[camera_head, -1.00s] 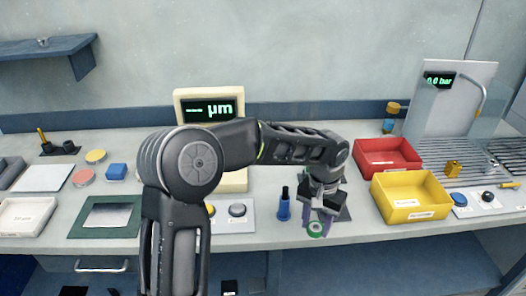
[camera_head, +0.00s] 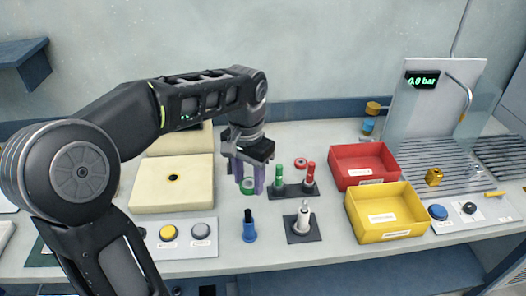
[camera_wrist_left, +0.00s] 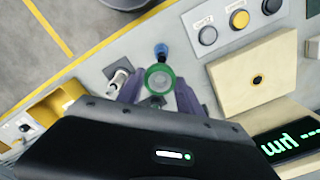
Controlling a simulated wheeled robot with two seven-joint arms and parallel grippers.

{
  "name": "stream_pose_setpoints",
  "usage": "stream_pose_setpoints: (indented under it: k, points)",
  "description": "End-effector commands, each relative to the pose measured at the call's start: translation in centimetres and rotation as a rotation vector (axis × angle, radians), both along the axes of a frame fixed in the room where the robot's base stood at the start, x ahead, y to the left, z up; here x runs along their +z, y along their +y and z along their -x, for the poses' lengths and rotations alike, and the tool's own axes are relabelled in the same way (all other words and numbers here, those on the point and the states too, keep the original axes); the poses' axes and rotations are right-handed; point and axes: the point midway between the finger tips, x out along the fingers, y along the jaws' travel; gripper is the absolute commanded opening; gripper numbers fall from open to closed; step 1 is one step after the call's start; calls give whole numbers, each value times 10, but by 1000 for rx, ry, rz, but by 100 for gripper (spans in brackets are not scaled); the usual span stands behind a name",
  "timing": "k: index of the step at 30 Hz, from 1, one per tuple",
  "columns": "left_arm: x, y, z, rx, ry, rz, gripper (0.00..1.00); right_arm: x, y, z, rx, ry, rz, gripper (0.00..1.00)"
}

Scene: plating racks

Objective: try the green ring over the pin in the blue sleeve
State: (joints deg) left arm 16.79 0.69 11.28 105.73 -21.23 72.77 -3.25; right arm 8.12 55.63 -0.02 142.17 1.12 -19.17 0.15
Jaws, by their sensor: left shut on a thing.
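My left gripper (camera_head: 248,180) is shut on the green ring (camera_head: 247,186), held between its purple fingers. The ring also shows between the fingertips in the left wrist view (camera_wrist_left: 159,83). The blue sleeve (camera_head: 249,236) stands upright on the bench with a dark pin (camera_head: 248,215) sticking out of its top. In the head view the ring is above the pin in the picture and apart from it. In the left wrist view the sleeve (camera_wrist_left: 161,50) shows just beyond the ring, and the ring is not around the pin. My right gripper is not in view.
A white pin (camera_head: 303,217) stands on a dark plate right of the sleeve. Behind it a dark rack (camera_head: 293,190) holds a green and a red pin. A red bin (camera_head: 362,165) and yellow bin (camera_head: 386,212) stand right. A cream block (camera_head: 172,190) and button panel (camera_head: 185,240) lie left.

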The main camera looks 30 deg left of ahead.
Motion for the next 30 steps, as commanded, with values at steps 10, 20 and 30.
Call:
stream_pose_setpoints:
  k: [10, 20, 30]
  points:
    - [6, 4, 6, -6, 0, 3, 10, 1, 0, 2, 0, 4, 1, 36]
    - [-5, 4, 7, -6, 0, 3, 10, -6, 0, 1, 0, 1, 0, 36]
    - [-39, 3, 7, -7, 0, 3, 10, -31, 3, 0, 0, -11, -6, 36]
